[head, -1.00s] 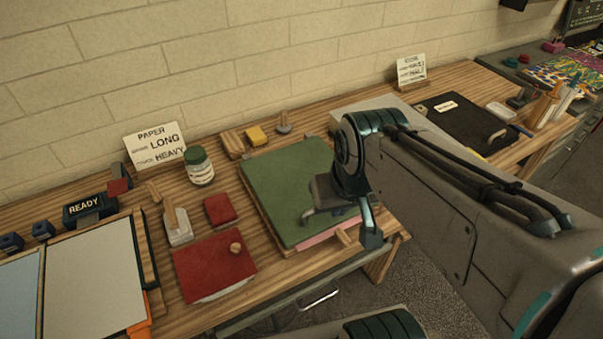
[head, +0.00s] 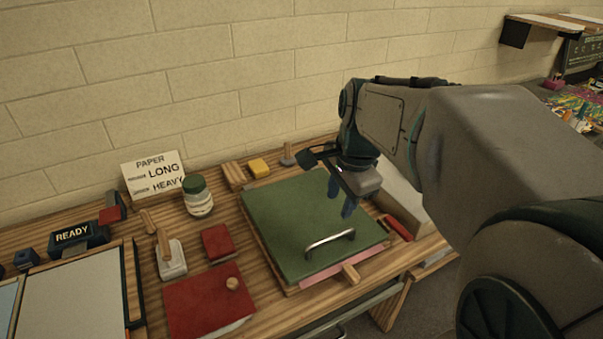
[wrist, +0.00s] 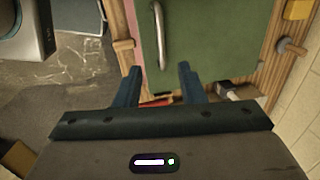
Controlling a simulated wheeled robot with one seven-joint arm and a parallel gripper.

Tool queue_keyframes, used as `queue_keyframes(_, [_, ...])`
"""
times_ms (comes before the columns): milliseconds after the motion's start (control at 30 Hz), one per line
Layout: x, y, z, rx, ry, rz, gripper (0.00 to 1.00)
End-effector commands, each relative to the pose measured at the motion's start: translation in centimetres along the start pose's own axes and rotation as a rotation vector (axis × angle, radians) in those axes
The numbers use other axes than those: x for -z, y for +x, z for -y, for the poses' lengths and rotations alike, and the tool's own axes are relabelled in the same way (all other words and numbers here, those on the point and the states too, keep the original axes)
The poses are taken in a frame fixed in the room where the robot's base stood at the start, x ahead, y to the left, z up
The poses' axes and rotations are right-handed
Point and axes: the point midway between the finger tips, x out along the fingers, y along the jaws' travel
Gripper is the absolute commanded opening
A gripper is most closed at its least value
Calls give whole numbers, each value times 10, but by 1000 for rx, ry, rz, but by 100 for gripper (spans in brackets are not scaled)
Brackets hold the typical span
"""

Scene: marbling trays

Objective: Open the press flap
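The press flap looks to be the green board (head: 290,215), lying flat and shut on a wooden base, with a pink layer (head: 335,264) showing under its front edge. A metal bar handle (head: 330,242) sits near its front edge. My gripper (head: 341,198) is above the right part of the flap, behind and to the right of the handle, holding nothing. In the wrist view my gripper (wrist: 157,84) has its two fingers apart, with the green flap (wrist: 205,35) and its handle (wrist: 160,30) ahead of them. The fingers look clear of the handle.
A red-handled tool (head: 397,228) lies right of the press. Left of it are a red board with a knob (head: 205,305), a red block (head: 217,242), a jar (head: 197,196) and a paper sign (head: 153,174). A wooden tab (head: 351,274) juts from the front.

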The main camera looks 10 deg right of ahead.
Motion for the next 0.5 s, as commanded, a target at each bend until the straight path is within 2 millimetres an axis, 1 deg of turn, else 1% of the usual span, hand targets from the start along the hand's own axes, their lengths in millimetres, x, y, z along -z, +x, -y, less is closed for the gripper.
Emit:
queue_keyframes(167, [-1,26,-1,-5,-2,3,36])
queue_keyframes(500, [0,98,-2,-6,-4,2,36])
